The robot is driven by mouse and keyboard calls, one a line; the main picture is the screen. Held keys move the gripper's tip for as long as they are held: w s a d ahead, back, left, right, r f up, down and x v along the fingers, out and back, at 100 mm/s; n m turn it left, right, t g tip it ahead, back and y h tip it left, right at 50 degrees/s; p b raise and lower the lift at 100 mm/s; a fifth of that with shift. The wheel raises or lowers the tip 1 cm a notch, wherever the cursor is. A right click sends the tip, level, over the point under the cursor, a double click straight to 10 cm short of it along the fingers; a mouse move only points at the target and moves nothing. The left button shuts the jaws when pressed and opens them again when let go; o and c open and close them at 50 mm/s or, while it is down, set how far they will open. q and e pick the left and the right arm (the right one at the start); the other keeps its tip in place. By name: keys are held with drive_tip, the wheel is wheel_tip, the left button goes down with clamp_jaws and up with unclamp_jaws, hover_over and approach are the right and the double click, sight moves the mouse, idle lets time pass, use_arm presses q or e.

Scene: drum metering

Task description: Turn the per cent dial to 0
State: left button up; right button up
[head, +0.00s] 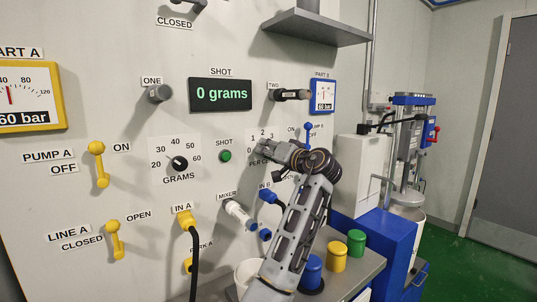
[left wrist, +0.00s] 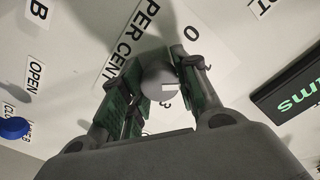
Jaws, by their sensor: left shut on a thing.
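The per cent dial is a grey round knob (left wrist: 158,82) on a white scale plate (head: 256,132) on the panel. In the left wrist view my left gripper (left wrist: 155,88) has its green-padded fingers on both sides of the knob, shut on it. The 0 of the scale (left wrist: 191,33) shows up and to the right of the knob, and a 3 shows partly below it. A small pale mark is on the knob; I cannot tell the exact setting. In the head view my left gripper (head: 262,149) covers the knob and part of the scale. My right gripper is not in view.
The grams dial (head: 180,163) and green shot button (head: 225,156) are left of my gripper. The display (head: 220,94) reads 0 grams. Blue hose fittings (head: 268,196) and a mixer fitting (head: 238,214) sit below. Blue, yellow and green containers (head: 335,257) stand at lower right.

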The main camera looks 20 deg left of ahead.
sight(263, 118)
use_arm(q)
drive_tip(key=n, duration=0.2)
drive_tip(key=n+b, duration=0.1)
drive_tip(key=n, duration=0.1)
drive_tip(key=n+b, duration=0.1)
drive_tip(key=n, duration=0.1)
drive_tip(key=shift+f, duration=0.35)
drive_tip(key=shift+w+n+b, duration=0.1)
drive_tip(key=shift+n+b, duration=0.65)
drive_tip(key=shift+n, duration=0.95)
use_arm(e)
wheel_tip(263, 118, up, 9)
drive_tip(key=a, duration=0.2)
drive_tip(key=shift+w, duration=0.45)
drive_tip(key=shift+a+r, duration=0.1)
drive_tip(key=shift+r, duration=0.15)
use_arm(q)
drive_tip(key=o, duration=1)
drive_tip(key=shift+c, duration=0.2)
drive_tip(key=shift+r, duration=0.55)
drive_tip(key=shift+o, duration=0.6)
wheel_tip(263, 118, up, 4)
drive_tip(key=shift+r, duration=2.8)
